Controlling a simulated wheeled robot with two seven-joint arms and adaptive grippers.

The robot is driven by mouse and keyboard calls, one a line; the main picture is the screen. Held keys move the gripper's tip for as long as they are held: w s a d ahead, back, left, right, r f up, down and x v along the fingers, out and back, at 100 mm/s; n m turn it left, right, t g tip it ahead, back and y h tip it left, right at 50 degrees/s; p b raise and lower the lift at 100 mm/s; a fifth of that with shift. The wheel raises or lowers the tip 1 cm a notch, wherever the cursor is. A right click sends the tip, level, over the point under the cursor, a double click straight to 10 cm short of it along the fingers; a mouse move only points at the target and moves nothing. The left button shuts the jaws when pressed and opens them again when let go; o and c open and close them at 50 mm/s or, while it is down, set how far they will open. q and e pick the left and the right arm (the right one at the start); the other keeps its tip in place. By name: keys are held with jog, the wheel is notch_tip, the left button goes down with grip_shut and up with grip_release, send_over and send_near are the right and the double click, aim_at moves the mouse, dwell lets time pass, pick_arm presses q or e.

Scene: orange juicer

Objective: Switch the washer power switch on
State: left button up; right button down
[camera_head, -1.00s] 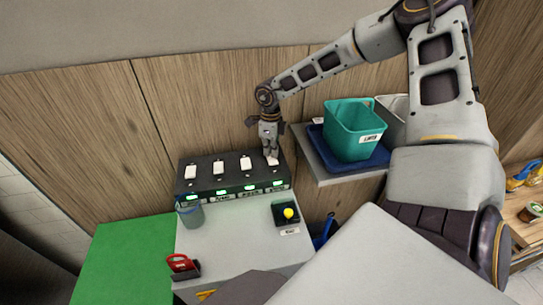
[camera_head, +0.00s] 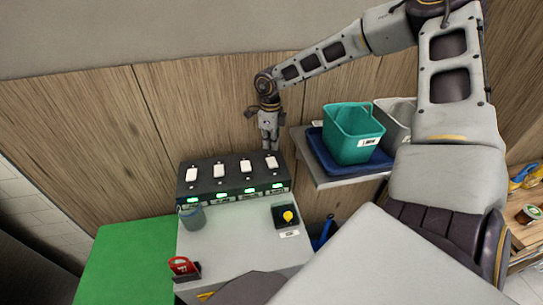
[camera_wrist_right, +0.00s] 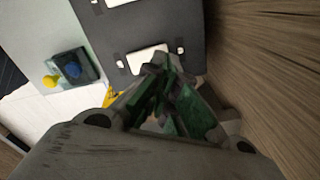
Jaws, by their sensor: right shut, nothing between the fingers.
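A dark switch panel (camera_head: 205,183) stands at the back of the grey worktop, with several white rocker switches in a row. Each has a lit green indicator in front of it. The labels are too small to read, so I cannot tell which is the washer's. The right wrist view shows the gripper's closed fingertips (camera_wrist_right: 163,64) over the edge of a white switch (camera_wrist_right: 147,60). My left gripper is out of view.
A black box with a yellow knob (camera_head: 288,216) and a red-handled item (camera_head: 181,265) are on the worktop (camera_head: 235,235). A teal bin (camera_head: 352,134) in a blue tray stands on a shelf to the right.

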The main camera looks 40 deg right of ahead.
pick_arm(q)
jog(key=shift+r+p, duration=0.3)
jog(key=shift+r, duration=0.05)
pick_arm(e)
jog(key=shift+r, duration=1.05)
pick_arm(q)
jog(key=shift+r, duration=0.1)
pick_arm(e)
jog(key=shift+r, duration=0.1)
notch_tip(320, 180, up, 8)
jog(key=f+p, duration=0.1)
jog(key=p, duration=0.7)
send_over(271, 159)
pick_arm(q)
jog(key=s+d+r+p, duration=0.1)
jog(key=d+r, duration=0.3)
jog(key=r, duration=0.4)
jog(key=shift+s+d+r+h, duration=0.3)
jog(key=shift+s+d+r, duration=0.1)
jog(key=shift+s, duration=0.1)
pick_arm(e)
jog(key=shift+r, duration=0.95)
pick_arm(q)
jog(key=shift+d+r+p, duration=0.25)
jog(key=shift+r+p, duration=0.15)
jog(key=shift+p, duration=0.05)
pick_arm(e)
jog(key=shift+r, duration=0.5)
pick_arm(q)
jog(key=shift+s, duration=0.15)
